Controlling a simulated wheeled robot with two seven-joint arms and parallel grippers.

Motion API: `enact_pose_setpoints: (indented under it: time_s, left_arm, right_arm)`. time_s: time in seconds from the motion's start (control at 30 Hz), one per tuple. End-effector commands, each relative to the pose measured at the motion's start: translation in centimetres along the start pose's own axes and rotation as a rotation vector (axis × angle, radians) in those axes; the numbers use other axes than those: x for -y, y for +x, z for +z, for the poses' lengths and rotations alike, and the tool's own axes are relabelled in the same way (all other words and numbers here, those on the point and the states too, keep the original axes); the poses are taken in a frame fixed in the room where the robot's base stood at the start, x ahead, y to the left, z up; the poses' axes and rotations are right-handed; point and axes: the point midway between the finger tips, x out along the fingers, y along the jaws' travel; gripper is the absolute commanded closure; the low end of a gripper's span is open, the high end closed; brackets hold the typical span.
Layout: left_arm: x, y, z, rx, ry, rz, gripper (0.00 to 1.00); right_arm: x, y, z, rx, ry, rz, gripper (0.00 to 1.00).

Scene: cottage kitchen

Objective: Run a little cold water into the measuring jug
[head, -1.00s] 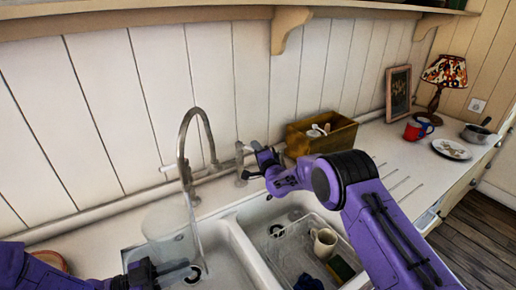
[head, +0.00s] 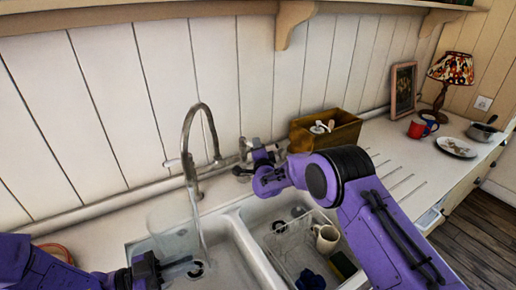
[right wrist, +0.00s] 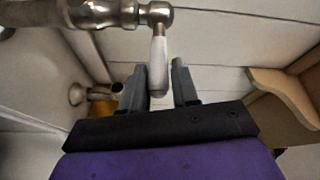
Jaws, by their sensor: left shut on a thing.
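The clear measuring jug (head: 174,228) is over the left basin, close beside and below the end of the arched tap spout (head: 188,135). My left gripper (head: 158,270) is shut on it; the grip itself is hard to make out. A pale streak runs down from the spout end along the jug's right side; I cannot tell if it is water or the jug's edge. My right gripper (right wrist: 158,82) is open at the right-hand tap. The tap's white lever (right wrist: 158,62) reaches between its fingertips, with gaps showing at the sides. It also shows in the head view (head: 262,168).
The right basin holds a wire rack with a cream mug (head: 326,238), a dark cloth and a sponge. A wooden box (head: 326,132) stands behind it, close to my right arm.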

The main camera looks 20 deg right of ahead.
Motion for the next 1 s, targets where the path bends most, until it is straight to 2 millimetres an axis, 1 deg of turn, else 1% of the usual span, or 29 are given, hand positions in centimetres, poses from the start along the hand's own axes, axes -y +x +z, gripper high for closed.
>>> enact_pose_setpoints:
  time_s: [0.07, 0.3, 0.37, 0.43, 0.57, 0.8, 0.9, 1.0]
  left_arm:
    - [0.0, 0.0, -0.1, 0.0, 0.001, 0.0, 1.0]
    - [0.0, 0.0, 0.0, 0.0, 0.001, 0.0, 1.0]
    - [0.0, 0.0, 0.0, 0.0, 0.001, 0.0, 1.0]
    - [0.0, 0.0, 0.0, -0.001, 0.001, 0.0, 1.0]
    - [0.0, 0.0, 0.0, 0.0, 0.001, 0.0, 1.0]
    - [0.0, 0.0, 0.0, 0.0, 0.001, 0.0, 1.0]
    - [0.0, 0.0, 0.0, -0.001, 0.001, 0.0, 1.0]
    - [0.0, 0.0, 0.0, -0.001, 0.001, 0.0, 1.0]
  right_arm:
    - [0.1, 0.0, 0.0, -0.001, 0.001, -0.002, 0.51]
    - [0.0, 0.0, 0.0, 0.001, 0.002, 0.001, 0.51]
    - [0.0, -0.2, 0.0, 0.001, 0.002, 0.001, 0.51]
    - [0.0, -0.8, 0.1, 0.002, 0.002, 0.001, 0.51]
    - [0.0, -3.1, 0.1, 0.003, 0.001, 0.003, 0.51]
    - [0.0, -9.1, 0.1, 0.003, 0.0, 0.002, 0.51]
    - [0.0, -10.8, 0.0, 0.001, 0.0, 0.001, 0.51]
    - [0.0, -11.7, 0.0, 0.0, 0.001, 0.0, 0.51]
